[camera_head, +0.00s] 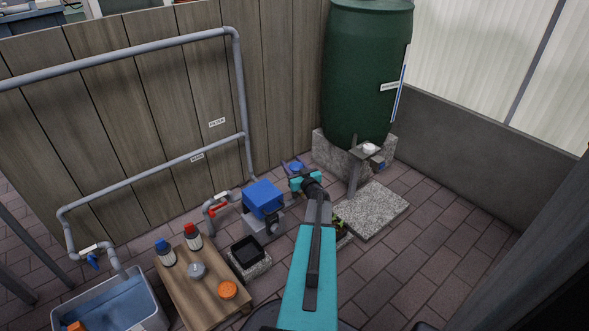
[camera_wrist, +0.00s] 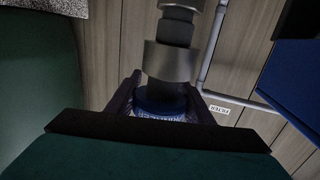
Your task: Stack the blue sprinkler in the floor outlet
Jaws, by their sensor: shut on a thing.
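My gripper (camera_head: 294,167) is in front of the plank fence, between the blue pump box and the green tank. It is shut on the blue sprinkler (camera_head: 297,167), whose blue top shows between the fingers. In the wrist view the sprinkler (camera_wrist: 160,101) shows as a blue ridged part between the two dark fingers. Grey stepped cylinders (camera_wrist: 172,60) line up with it there; I cannot tell whether they belong to it. A black square recess in a concrete block (camera_head: 248,252) sits on the floor at front left; I cannot tell whether it is the floor outlet.
The blue pump box (camera_head: 263,197) stands close left of my gripper. The green tank (camera_head: 365,70) on its concrete base is at right. A wooden table (camera_head: 208,285) holds bottles and lids. A water tub (camera_head: 112,306) is front left. Paving at right is clear.

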